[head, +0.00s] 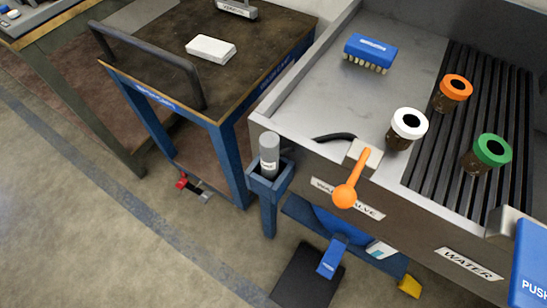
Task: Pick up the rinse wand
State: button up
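A grey cylinder (269,158), which looks like the rinse wand, stands upright in a blue square holder (268,182) at the left front corner of the sink. Its upper part shows with a small label too small to read; its lower part is hidden inside the holder. My gripper is not in this view.
An orange valve lever (350,183) juts from the steel sink's (315,100) front, right of the holder. Brown bottles with white (408,124), orange (455,89) and green (492,150) caps and a blue brush (369,52) are on the sink. A blue-framed cart (140,60) stands left.

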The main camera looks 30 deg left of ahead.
aim_at(269, 149)
jog(key=k, duration=0.25)
jog(key=k+u, duration=0.2)
jog(key=u, duration=0.25)
jog(key=k+j+u, duration=0.1)
jog(key=u, duration=0.35)
jog(key=l+u, duration=0.3)
jog(key=u, duration=0.15)
jog(key=k+l+u, duration=0.1)
jog(key=l+u, duration=0.2)
jog(key=u, duration=0.15)
jog(key=k+l+u, duration=0.1)
jog(key=l+u, duration=0.2)
jog(key=u, duration=0.15)
